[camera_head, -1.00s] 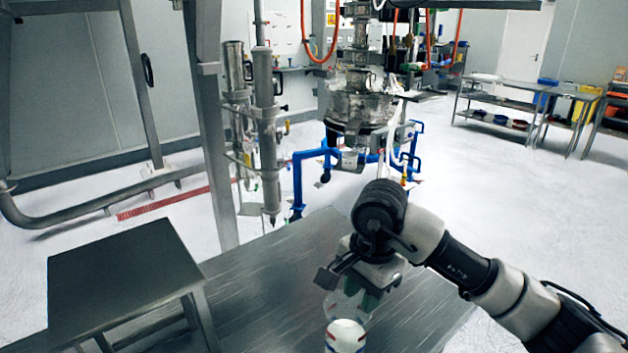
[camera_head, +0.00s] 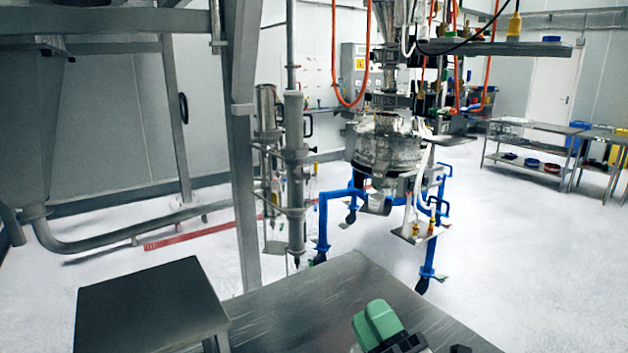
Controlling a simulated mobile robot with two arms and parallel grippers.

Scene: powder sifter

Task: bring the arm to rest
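My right gripper (camera_head: 378,324) shows only in part at the bottom edge of the head view, over the steel table (camera_head: 310,305). Its green finger pads point up and to the left, close to each other. Whether they touch or hold anything is not clear. The rest of my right arm is almost wholly below the picture, with a small dark part to the right of the pads. My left gripper is not in view.
A small raised steel stand (camera_head: 150,300) is on the left. Behind the table stands the sifter (camera_head: 385,145) on a blue wheeled frame (camera_head: 323,225). A steel post (camera_head: 243,150) rises left of it. Side tables (camera_head: 530,150) stand at the back right. The white floor at right is open.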

